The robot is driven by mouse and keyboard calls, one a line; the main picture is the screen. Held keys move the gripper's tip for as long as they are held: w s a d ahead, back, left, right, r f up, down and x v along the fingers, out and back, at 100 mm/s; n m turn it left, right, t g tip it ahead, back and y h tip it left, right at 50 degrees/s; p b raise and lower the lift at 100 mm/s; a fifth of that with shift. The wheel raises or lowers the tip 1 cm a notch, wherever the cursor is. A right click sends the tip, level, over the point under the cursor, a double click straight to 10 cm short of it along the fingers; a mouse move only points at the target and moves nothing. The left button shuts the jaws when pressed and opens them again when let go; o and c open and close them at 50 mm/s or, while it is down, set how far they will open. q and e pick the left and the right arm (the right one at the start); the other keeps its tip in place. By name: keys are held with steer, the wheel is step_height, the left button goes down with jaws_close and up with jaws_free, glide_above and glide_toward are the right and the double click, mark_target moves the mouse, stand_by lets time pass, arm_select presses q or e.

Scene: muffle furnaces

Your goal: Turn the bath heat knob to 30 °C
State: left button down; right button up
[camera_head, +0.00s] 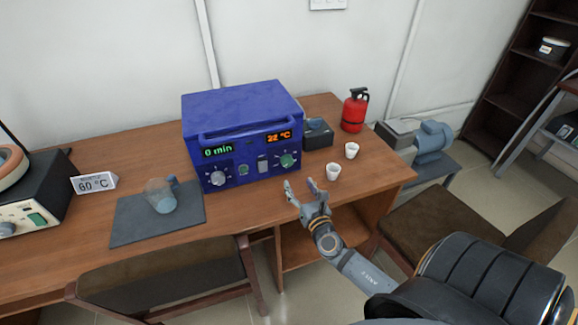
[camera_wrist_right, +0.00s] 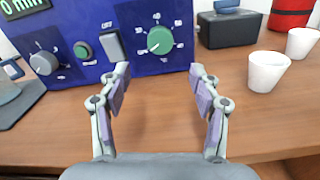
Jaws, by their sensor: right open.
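The blue bath (camera_head: 240,120) stands on the wooden desk with its front panel facing me. Its heat knob is the green dial (camera_head: 287,160) at the right of the panel, under an orange display (camera_head: 279,137) reading about 22 °C. The green knob (camera_wrist_right: 160,40) also shows in the right wrist view, ringed by white scale marks; its exact setting is too small to read. My right gripper (camera_head: 305,191) is open and empty in front of the panel, below and apart from the knob. In the wrist view its fingers (camera_wrist_right: 161,88) stand either side of the knob's line. My left gripper is out of view.
Two white cups (camera_head: 333,172) (camera_head: 352,150) stand right of my gripper. A grey timer knob (camera_head: 218,178), a green button (camera_head: 243,170) and a switch (camera_head: 263,164) share the panel. A beaker (camera_head: 162,196) on a dark mat (camera_head: 130,229), a 60 °C sign (camera_head: 94,183) and a red extinguisher (camera_head: 354,110) are nearby.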

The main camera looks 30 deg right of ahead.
mark_target(288, 164)
steer(key=x, duration=1)
steer(key=shift+d, duration=0.1)
steer(key=c, duration=1.1)
